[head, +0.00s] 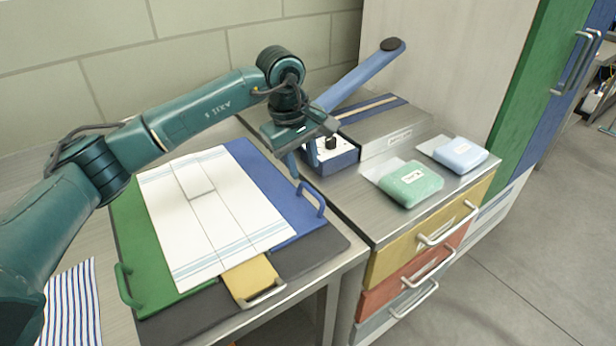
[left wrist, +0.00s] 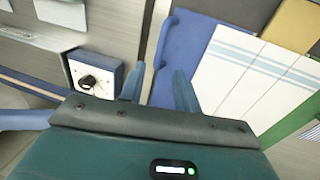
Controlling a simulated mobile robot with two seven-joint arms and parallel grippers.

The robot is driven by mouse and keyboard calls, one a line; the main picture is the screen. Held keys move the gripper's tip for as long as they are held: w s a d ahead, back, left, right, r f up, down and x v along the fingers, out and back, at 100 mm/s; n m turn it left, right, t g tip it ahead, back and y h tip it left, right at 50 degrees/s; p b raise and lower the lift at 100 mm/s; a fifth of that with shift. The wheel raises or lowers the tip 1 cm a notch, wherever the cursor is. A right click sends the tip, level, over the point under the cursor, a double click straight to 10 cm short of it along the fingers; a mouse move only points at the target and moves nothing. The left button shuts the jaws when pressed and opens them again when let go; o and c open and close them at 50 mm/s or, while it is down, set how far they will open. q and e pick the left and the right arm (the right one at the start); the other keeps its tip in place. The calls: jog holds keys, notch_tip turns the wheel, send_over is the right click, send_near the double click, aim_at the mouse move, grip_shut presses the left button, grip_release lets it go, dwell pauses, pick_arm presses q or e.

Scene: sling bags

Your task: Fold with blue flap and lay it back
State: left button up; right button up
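A folding board lies flat on the metal table, with the blue flap (head: 262,178) at its right side. The blue flap has a blue handle (head: 313,198) on its outer edge. A white cloth with pale blue stripes (head: 205,215) lies spread over the board, partly on the blue flap. My left gripper (head: 299,170) is open and empty, above the outer edge of the blue flap, just beyond the handle. In the left wrist view the handle (left wrist: 164,42) shows past the two parted fingertips (left wrist: 160,72). My right gripper is not in view.
The board also has a green flap (head: 137,245) and a yellow flap (head: 250,279). A machine with a blue box (head: 335,163) and a raised blue lever (head: 362,75) stands close to the gripper. Green (head: 408,184) and pale blue (head: 459,153) packs lie on the cabinet.

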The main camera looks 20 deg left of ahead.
aim_at(309, 188)
pick_arm(q)
jog(key=f, duration=0.4)
jog(key=w+f, duration=0.1)
jog(key=f, duration=0.1)
jog(key=shift+d+p, duration=0.3)
jog(key=shift+d, duration=0.05)
jog(key=shift+r, duration=0.1)
jog(key=shift+c, duration=0.2)
grip_shut()
